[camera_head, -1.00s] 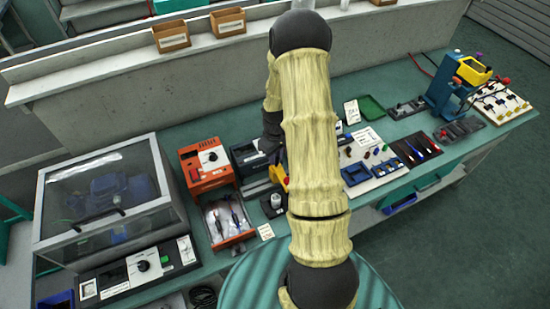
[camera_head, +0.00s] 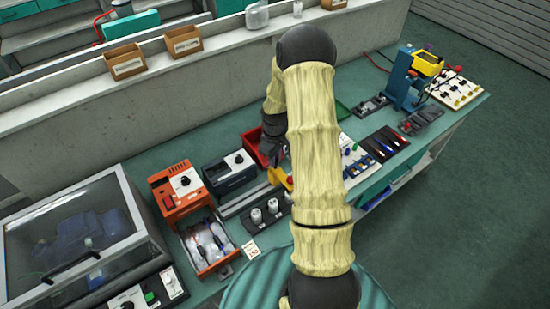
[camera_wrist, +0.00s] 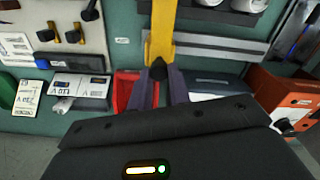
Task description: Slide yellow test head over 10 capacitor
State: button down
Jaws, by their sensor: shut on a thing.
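The yellow test head shows in the wrist view (camera_wrist: 161,32) as a yellow bar between the fingers. My gripper (camera_wrist: 160,74) is shut on it. In the head view, a bit of the yellow head (camera_head: 279,177) and my dark gripper (camera_head: 272,152) show left of my arm. Two pale capacitors, a left one (camera_head: 257,216) and a right one (camera_head: 273,206), stand upright in a dark holder, in front of the yellow head. In the wrist view they are cut off at the top edge. I cannot read which one is 10. The head's far end is out of the wrist view.
An orange unit (camera_head: 178,190) with an open tray of pale parts (camera_head: 207,246) and a dark meter box (camera_head: 229,175) stand left. A red bin (camera_head: 252,145) is behind my gripper. A grey rail (camera_wrist: 215,44) crosses the bench. Panels of small parts lie right.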

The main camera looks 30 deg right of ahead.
jog(key=shift+w+d+r, duration=0.1)
jog(key=shift+d, duration=0.15)
jog(key=c, duration=1.3)
grip_release()
jog(key=shift+d, duration=0.1)
notch_tip(320, 180, up, 17)
jog(key=b, duration=0.3)
jog(key=shift+r, duration=0.15)
jog(key=shift+a, duration=0.2)
